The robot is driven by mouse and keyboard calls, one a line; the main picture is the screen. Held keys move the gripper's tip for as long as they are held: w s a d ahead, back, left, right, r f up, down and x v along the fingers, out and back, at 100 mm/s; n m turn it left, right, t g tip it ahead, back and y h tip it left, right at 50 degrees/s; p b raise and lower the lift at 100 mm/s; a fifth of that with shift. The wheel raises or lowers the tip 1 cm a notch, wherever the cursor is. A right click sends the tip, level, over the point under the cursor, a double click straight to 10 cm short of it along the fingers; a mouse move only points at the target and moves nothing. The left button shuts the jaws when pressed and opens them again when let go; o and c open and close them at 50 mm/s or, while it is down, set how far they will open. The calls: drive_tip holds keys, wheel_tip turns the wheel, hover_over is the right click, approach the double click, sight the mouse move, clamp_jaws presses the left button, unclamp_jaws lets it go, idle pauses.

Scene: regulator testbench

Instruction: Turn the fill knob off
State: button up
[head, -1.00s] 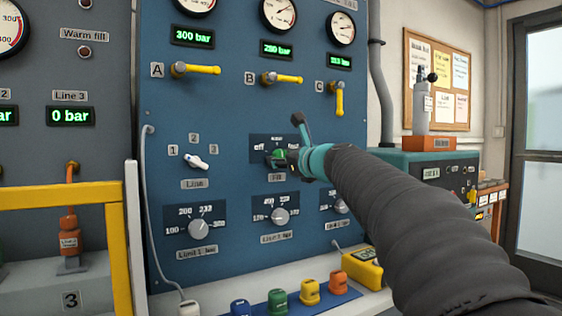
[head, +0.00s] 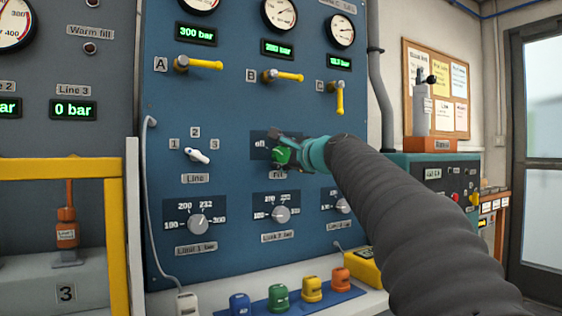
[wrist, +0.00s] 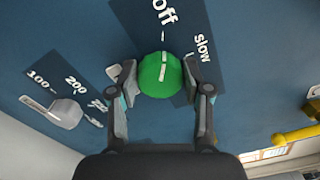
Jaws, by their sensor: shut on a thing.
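The green fill knob (head: 281,156) sits on the blue panel above its "Fill" label, partly hidden by my gripper in the head view. In the wrist view the knob (wrist: 160,74) is round with a white pointer line, which lies roughly toward the "off" mark; "slow" is printed to its right. My gripper (wrist: 161,84) has one finger on each side of the knob and is shut on it. In the head view my gripper (head: 290,146) is at the knob, with the arm coming from the lower right.
The white Line selector (head: 197,155) is left of the fill knob. Grey limit knobs (head: 281,214) are below. Yellow valve handles A, B and C (head: 284,76) are above. Several coloured caps (head: 278,298) stand on the shelf below.

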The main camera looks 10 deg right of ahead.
drive_tip(key=shift+f+n, duration=0.15)
drive_tip(key=shift+n, duration=0.45)
drive_tip(key=o, duration=1.2)
drive_tip(key=shift+a, duration=0.1)
drive_tip(key=shift+c, duration=0.2)
drive_tip(key=shift+s, duration=0.1)
drive_tip(key=shift+s+d, duration=0.2)
drive_tip(key=shift+s, duration=0.1)
drive_tip(key=v, duration=1.1)
drive_tip(key=shift+s, duration=0.1)
